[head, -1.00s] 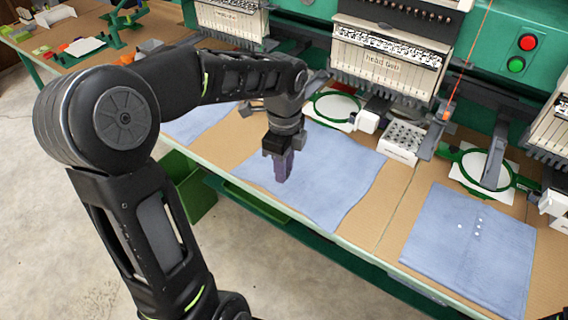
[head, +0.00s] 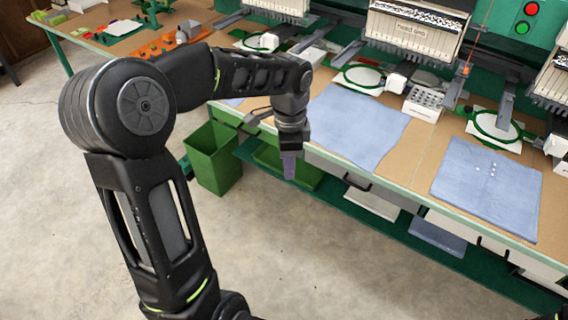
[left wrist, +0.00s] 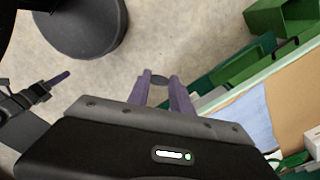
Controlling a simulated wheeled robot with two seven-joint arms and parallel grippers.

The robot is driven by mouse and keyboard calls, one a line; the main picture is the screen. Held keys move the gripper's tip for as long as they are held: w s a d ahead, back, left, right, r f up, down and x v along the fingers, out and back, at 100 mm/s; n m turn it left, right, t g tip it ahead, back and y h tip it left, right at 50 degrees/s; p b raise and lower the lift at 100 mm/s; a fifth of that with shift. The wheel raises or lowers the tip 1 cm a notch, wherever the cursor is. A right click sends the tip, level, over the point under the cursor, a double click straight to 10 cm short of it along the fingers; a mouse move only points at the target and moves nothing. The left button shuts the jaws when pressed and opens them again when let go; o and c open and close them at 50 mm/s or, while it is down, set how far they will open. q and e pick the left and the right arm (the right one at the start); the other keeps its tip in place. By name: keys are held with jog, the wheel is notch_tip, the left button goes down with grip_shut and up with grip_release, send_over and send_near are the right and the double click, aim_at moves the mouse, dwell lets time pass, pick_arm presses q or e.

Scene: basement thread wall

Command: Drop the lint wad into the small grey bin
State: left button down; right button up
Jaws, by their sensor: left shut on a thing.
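My left gripper (head: 289,168) hangs over the floor just in front of the table edge, fingers pointing down. The head view does not show the wad clearly. My right gripper (left wrist: 57,79) shows at the left of the left wrist view, too small to tell whether it is open. I cannot make out a small grey bin in either view.
A green bin (head: 212,158) stands on the floor by the table, left of my left gripper. Blue cloths (head: 358,125) lie on the long table (head: 420,150) under the embroidery heads. Trays (head: 371,198) sit on a low green shelf. The floor in front is clear.

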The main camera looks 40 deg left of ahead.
pick_arm(q)
jog(key=shift+w+d+f+n, duration=0.15)
jog(key=shift+f+n, duration=0.2)
jog(key=shift+n, duration=0.25)
jog(key=shift+w+d+f+n, duration=0.15)
jog(key=shift+f+n, duration=0.15)
jog(key=shift+n, duration=0.3)
jog(key=w+d+f+n, duration=0.2)
jog(key=d+f+n, duration=0.5)
jog(key=d+f, duration=0.5)
notch_tip(320, 180, down, 5)
jog(key=shift+w+d+r+n, duration=0.2)
jog(key=shift+w+n, duration=0.05)
jog(key=shift+n, duration=0.15)
jog(key=shift+a, duration=0.1)
